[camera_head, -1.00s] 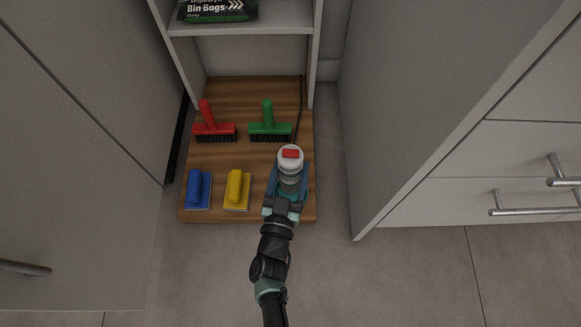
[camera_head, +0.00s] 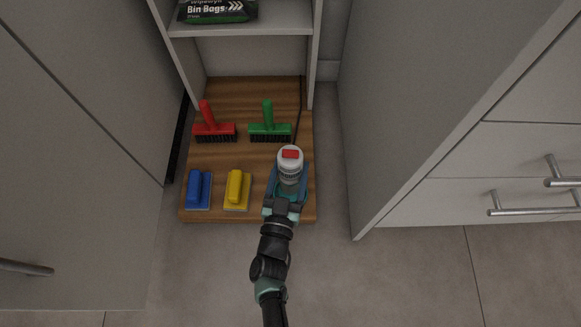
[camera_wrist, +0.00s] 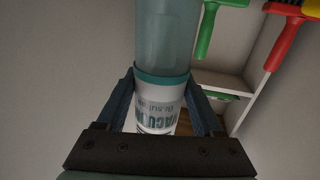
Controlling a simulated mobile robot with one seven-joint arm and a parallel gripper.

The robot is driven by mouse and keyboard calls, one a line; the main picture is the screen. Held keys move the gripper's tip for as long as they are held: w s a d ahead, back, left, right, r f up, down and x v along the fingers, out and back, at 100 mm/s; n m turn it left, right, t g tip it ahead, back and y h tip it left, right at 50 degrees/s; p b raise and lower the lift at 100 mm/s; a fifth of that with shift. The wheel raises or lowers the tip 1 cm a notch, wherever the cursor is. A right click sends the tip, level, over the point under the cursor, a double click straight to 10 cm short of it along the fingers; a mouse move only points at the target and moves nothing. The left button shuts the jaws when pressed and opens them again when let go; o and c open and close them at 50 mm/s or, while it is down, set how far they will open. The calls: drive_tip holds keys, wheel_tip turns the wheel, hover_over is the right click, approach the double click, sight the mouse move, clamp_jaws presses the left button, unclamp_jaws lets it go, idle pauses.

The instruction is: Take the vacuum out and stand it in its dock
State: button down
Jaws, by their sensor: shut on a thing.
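The vacuum (camera_head: 290,160) is a small upright cylinder with a white top and a red patch, at the right front of a wooden board. In the wrist view the vacuum (camera_wrist: 160,100) shows a teal clear part and a white part with lettering. My gripper (camera_head: 287,185) is shut on it, one finger on each side; the fingers also show in the wrist view (camera_wrist: 158,105). The vacuum's lower end is hidden by my gripper in the head view. I cannot make out a dock for certain.
The wooden board (camera_head: 248,158) carries a red brush (camera_head: 213,128), a green brush (camera_head: 269,127), a blue block (camera_head: 198,190) and a yellow block (camera_head: 237,190). A cabinet side (camera_head: 420,110) stands close on the right. Bin bags (camera_head: 218,10) lie on a shelf above. The floor in front is clear.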

drive_tip(key=shift+w+f+b, duration=0.1)
drive_tip(key=shift+f+b, duration=0.35)
drive_tip(key=shift+b, duration=0.1)
idle(0.4)
drive_tip(key=shift+c, duration=1.5)
unclamp_jaws()
drive_tip(key=shift+f, duration=0.2)
drive_tip(key=shift+s+a+r+p, duration=0.15)
drive_tip(key=shift+s+p, duration=0.2)
drive_tip(key=shift+s, duration=0.4)
drive_tip(key=shift+s+a+p, duration=0.1)
drive_tip(key=shift+s+p, duration=0.2)
drive_tip(key=shift+s, duration=0.4)
drive_tip(key=s+a+p, duration=0.1)
drive_tip(key=s+p, duration=0.1)
drive_tip(key=s, duration=0.6)
drive_tip(key=shift+a, duration=0.35)
